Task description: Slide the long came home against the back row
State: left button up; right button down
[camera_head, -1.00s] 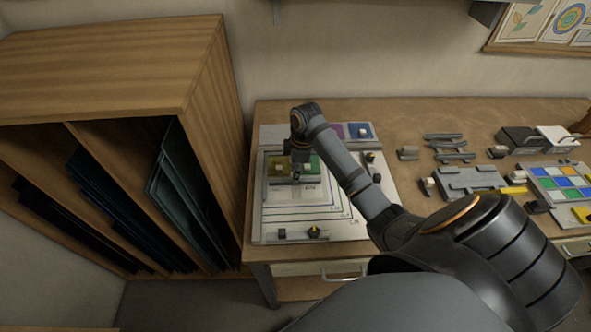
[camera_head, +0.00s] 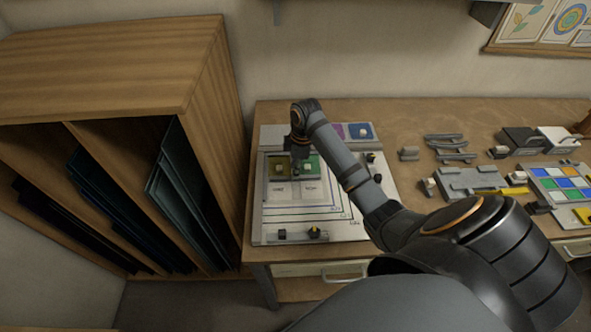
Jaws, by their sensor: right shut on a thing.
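The white layout board (camera_head: 262,222) lies on the left end of the bench. My right gripper (camera_head: 299,168) reaches down over the row, near where the two pieces meet, shut on the long came. The came itself is too small and too covered by the gripper to make out, so I cannot tell whether it touches the glass. My left gripper is not in view.
Purple and blue glass pieces (camera_head: 360,131) lie at the board's back edge. Several grey came strips (camera_head: 448,140), a grey fixture (camera_head: 470,181) and a tray of coloured squares (camera_head: 562,183) are to the right. A wooden rack (camera_head: 215,110) stands close on the left.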

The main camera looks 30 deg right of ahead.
jog(key=shift+w+d, duration=0.3)
jog(key=shift+w, duration=0.2)
jog(key=shift+r, duration=0.1)
dwell(0.6)
jog(key=c, duration=1.1)
grip_release()
jog(key=shift+w, duration=0.1)
jog(key=shift+c, duration=0.2)
notch_tip(320, 180, up, 7)
jog(key=p, duration=0.8)
